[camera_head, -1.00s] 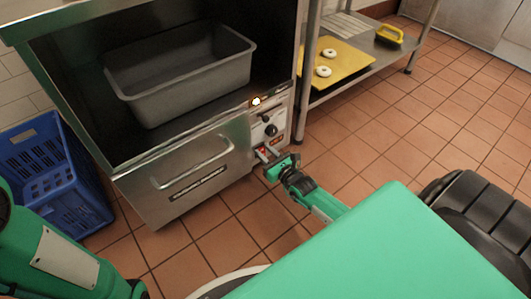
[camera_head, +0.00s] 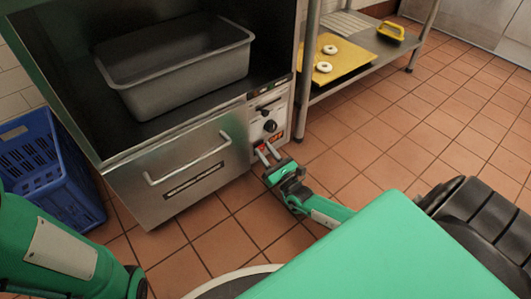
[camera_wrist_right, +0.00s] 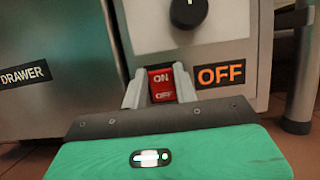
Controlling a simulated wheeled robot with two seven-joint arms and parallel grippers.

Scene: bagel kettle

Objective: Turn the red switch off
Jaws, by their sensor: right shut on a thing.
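The red switch (camera_wrist_right: 162,84), marked ON and OFF, is at the bottom of the control panel, left of the orange OFF label (camera_wrist_right: 221,75). My right gripper (camera_wrist_right: 161,88) has one finger on each side of the switch and is shut on it. In the head view my right gripper (camera_head: 267,151) reaches the lower panel of the steel appliance (camera_head: 190,185), with a little red showing at its fingertips. The lower edge of the switch is close to the gripper body. My left arm shows at lower left, but its gripper is out of view.
Black knobs (camera_head: 270,126) sit above the switch. A grey bin (camera_head: 185,85) stands inside the appliance, over a drawer with a bar handle (camera_head: 187,160). A blue crate (camera_head: 45,165) is at left. A shelf with a yellow board (camera_head: 352,63) is at right. Tiled floor is clear.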

